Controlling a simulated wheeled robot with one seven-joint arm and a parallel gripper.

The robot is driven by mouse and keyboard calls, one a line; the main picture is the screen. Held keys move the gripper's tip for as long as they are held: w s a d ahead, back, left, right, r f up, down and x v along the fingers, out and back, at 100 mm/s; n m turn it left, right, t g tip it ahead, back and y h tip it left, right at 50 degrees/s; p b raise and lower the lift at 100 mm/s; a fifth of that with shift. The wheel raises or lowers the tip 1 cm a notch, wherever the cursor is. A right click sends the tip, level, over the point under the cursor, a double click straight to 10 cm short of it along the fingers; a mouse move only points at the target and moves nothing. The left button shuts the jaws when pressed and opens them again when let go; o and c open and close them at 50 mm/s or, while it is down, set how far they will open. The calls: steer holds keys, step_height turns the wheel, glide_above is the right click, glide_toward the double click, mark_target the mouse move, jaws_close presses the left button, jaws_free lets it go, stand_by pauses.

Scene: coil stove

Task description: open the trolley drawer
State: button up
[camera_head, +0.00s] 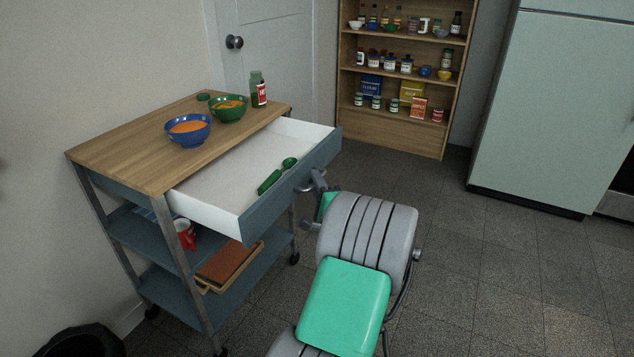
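The trolley (120,158) stands at the left with a wooden top and blue-grey shelves. Its drawer (222,184) is pulled well out toward the lower right, showing a white inside and a blue-grey front. A green scoop or spoon (277,176) lies in the drawer. My gripper (314,184) is at the middle of the drawer front, by its handle (303,188). It seems to touch the handle, but the fingers are small and partly hidden by my arm, so I cannot tell whether they are closed around it.
A blue bowl (188,131), a green bowl (229,109) and a green jar (258,90) stand on the trolley top. A red mug (186,234) is on the shelf below. A pantry shelf (398,136) and fridge (545,110) stand behind. The floor at right is clear.

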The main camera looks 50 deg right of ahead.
steer(key=shift+o, duration=1.3)
steer(key=shift+s, duration=0.15)
steer(key=v, duration=0.7)
steer(key=shift+s+a, duration=0.2)
